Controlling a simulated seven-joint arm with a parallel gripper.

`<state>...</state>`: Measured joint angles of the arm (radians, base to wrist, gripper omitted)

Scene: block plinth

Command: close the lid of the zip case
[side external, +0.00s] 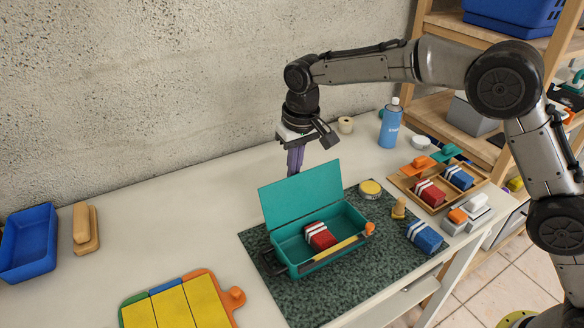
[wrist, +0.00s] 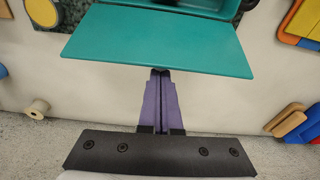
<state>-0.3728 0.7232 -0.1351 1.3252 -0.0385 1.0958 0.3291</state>
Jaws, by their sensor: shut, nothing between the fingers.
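The zip case (side external: 333,253) is a teal box on a dark green speckled mat (side external: 302,297). Its teal lid (side external: 301,196) stands open, raised along the back edge and leaning back. A red block with white bands (side external: 319,236) and a yellow strip (side external: 335,250) are at the case. My gripper (side external: 294,170) is behind the lid, pointing down, with its purple fingers shut and empty. In the wrist view the fingertips (wrist: 160,72) meet at the edge of the lid (wrist: 158,42); I cannot tell whether they touch it.
A yellow-lidded tin (side external: 370,188), a wooden peg (side external: 399,208) and a blue banded block (side external: 425,237) are right of the case. A wooden tray (side external: 405,186) stands farther right, and a blue bottle (side external: 390,125) behind. The table left of the mat has bare room.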

